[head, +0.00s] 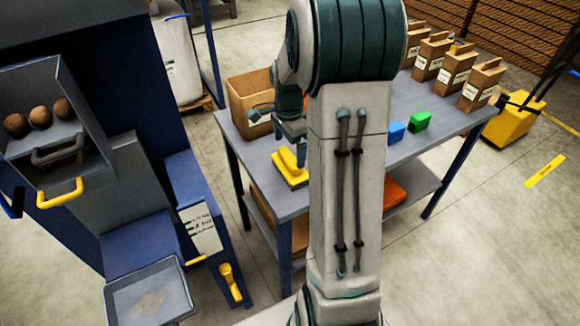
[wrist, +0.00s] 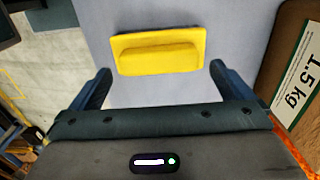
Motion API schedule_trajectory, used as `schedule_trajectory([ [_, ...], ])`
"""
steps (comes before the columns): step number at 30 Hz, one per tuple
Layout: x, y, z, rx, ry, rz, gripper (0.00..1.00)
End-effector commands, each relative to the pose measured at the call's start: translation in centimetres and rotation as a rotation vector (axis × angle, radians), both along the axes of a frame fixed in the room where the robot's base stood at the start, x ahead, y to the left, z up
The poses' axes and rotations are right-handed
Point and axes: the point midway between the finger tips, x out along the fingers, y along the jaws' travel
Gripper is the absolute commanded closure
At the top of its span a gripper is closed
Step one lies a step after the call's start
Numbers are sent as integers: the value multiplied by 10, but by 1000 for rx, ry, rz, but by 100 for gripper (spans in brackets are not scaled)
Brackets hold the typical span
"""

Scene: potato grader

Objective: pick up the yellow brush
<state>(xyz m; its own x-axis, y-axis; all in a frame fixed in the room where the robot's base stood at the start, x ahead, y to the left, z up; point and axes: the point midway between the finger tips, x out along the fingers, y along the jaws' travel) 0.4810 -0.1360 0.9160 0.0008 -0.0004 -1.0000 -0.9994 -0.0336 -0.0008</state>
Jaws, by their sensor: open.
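The yellow brush (head: 290,167) lies on the grey tabletop (head: 262,152), near the table's left end in the head view. In the wrist view the brush (wrist: 158,52) shows as a flat yellow block with a raised grip along its middle. My gripper (wrist: 160,80) is open and empty, with its two fingers spread wide on either side of the brush's near edge. In the head view my gripper (head: 290,140) is above and just behind the brush, partly hidden by my arm. I cannot tell the exact height gap.
An open cardboard box (head: 250,100) stands behind the brush; a carton labelled 1.5 kg (wrist: 295,75) is close on the right in the wrist view.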

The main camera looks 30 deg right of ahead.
Motion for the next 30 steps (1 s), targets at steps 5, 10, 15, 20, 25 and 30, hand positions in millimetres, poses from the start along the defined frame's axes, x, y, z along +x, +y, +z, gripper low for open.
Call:
schedule_trajectory([
  [5, -3, -2, -29, 2, 4, 0, 0],
  [10, -2, -1, -43, 1, 1, 0, 0],
  [15, -2, -1, -44, 0, 0, 0, 0],
  [20, -2, -1, -43, 0, 0, 0, 28],
  [25, -2, -1, -43, 0, 0, 0, 37],
  [30, -2, -1, -42, 0, -1, 1, 37],
])
